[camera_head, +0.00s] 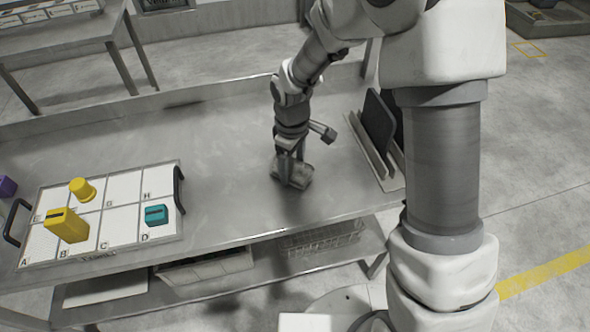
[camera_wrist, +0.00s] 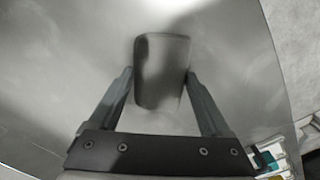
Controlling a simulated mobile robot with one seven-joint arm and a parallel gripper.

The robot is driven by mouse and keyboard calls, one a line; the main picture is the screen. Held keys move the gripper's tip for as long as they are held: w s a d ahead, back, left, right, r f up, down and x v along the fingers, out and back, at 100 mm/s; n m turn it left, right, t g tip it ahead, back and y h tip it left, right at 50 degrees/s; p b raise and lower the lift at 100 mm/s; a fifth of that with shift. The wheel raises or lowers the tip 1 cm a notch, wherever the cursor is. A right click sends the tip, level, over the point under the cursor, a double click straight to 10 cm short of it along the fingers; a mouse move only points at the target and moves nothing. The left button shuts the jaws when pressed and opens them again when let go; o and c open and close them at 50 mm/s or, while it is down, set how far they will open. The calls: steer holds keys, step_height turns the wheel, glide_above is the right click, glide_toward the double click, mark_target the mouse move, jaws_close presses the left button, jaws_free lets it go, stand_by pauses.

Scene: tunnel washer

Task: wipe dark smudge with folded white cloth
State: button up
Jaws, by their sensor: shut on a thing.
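The folded white cloth (camera_wrist: 162,72) looks grey in the shade and sits between the two fingertips of my gripper (camera_wrist: 160,78) in the wrist view. My gripper (camera_head: 291,160) is shut on the cloth (camera_head: 299,177) in the head view, low over the metal table (camera_head: 235,150). The cloth appears to be at the tabletop, but I cannot tell whether it presses on it. The dark smudge cannot be told apart with certainty from the shadows around the gripper. Whatever lies under the cloth is hidden.
A labelled tray (camera_head: 121,220) with black handles holds a yellow block (camera_head: 67,226), a yellow round piece (camera_head: 82,190) and a teal block (camera_head: 156,215) at left. A rack with dark panels (camera_head: 378,125) stands right of my gripper. Bare tabletop lies between tray and gripper.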

steer(key=shift+w+a+p, duration=0.1)
steer(key=shift+w+a, duration=0.15)
steer(key=shift+w, duration=0.55)
steer(key=shift+w+a+p, duration=0.15)
steer(key=shift+w+a, duration=0.05)
steer(key=shift+w, duration=0.55)
steer(key=shift+w+a+p, duration=0.1)
steer(key=shift+w+a, duration=0.15)
steer(key=shift+w, duration=0.55)
steer(key=shift+w+a+f, duration=0.1)
steer(key=shift+w+a, duration=0.15)
steer(key=shift+w, duration=0.65)
steer(key=shift+w+a+f, duration=0.1)
steer(key=shift+w+a, duration=0.15)
steer(key=shift+w, duration=0.6)
steer(key=shift+r+p, duration=0.2)
steer(key=shift+p, duration=0.1)
steer(key=shift+r+p, duration=1.95)
steer(key=shift+r, duration=0.95)
steer(key=shift+r, duration=0.1)
step_height(320, 180, up, 3)
steer(key=shift+f+p, duration=0.1)
steer(key=shift+p, duration=0.95)
